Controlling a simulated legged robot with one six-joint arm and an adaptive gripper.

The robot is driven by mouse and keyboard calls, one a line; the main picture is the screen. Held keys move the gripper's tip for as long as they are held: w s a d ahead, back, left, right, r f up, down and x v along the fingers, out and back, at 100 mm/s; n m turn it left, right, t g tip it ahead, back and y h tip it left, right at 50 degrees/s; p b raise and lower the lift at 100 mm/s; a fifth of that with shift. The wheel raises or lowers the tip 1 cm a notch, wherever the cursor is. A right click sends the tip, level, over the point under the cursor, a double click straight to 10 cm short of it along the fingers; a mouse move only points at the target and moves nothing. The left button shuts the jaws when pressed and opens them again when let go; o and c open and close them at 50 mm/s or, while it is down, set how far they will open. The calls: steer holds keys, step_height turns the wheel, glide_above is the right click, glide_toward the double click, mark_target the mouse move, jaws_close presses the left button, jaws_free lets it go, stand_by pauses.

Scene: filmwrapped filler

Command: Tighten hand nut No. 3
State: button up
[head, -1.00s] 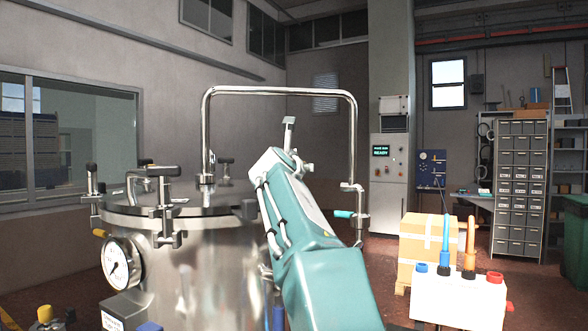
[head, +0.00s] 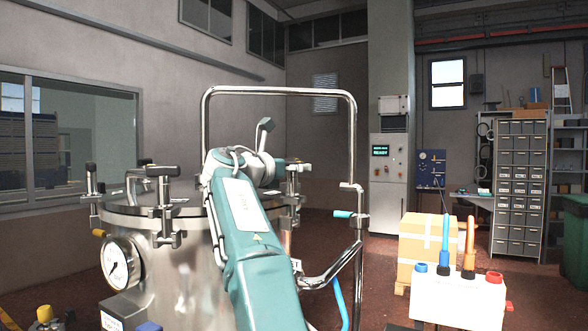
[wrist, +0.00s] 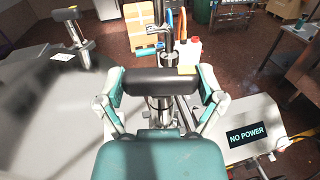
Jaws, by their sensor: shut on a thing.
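A steel vessel (head: 185,265) with a round lid (wrist: 50,95) stands at the left in the head view. Several T-handled hand nuts ring its rim, one at the near side (head: 163,172). In the wrist view my gripper (wrist: 161,84) is shut on a black T-handle hand nut (wrist: 150,80), one finger at each end of the bar. The bar lies crosswise, with a yellow mark near its right end. Its metal stem shows below, partly hidden by my gripper body. Another hand nut (wrist: 80,32) stands at the upper left. I cannot read which number the held nut bears.
A bent steel pipe (head: 280,91) arches above the vessel and comes down to its right. A pressure gauge (head: 121,262) sits on the vessel's front. A "NO POWER" panel (wrist: 248,135) is at the right. A white container (head: 458,300) stands before a cardboard box (head: 415,262).

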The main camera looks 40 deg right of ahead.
steer(key=shift+w+m+g, duration=0.1)
steer(key=shift+m+g, duration=0.2)
steer(key=shift+g, duration=0.4)
steer(key=o, duration=0.8)
steer(key=shift+f, duration=0.1)
steer(key=shift+o, duration=0.2)
steer(key=shift+a, duration=0.2)
steer(key=s+a, duration=0.1)
steer(key=a, duration=1.1)
steer(key=shift+c, duration=0.3)
